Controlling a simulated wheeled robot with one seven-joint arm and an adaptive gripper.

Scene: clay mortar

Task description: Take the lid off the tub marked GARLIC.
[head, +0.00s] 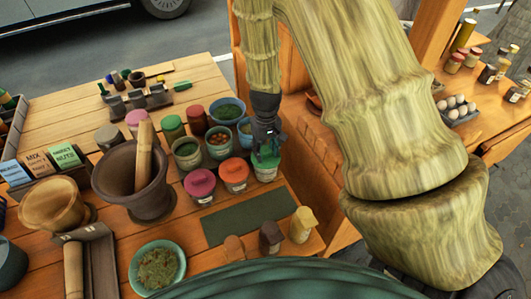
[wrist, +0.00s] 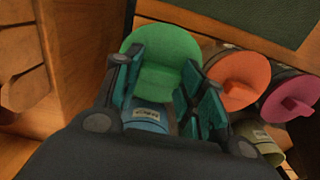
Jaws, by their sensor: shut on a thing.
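A small pale blue tub (head: 266,174) with a white label stands at the right of the group of tubs on the wooden table. Its label is too small to read. A green lid (head: 264,160) with a raised grip is at its top. My gripper (head: 265,146) points down over this tub and is shut on the green lid. In the wrist view the fingers (wrist: 162,85) flank the green lid (wrist: 160,48), and part of the blue tub (wrist: 147,115) shows between them. I cannot tell whether the lid still touches the rim.
Tubs with a red-orange lid (head: 233,170) and a pink lid (head: 199,182) stand close on the left. Open bowls of food (head: 218,142) are behind. A dark green mat (head: 248,219) lies clear in front. A mortar with pestle (head: 137,185) stands farther left.

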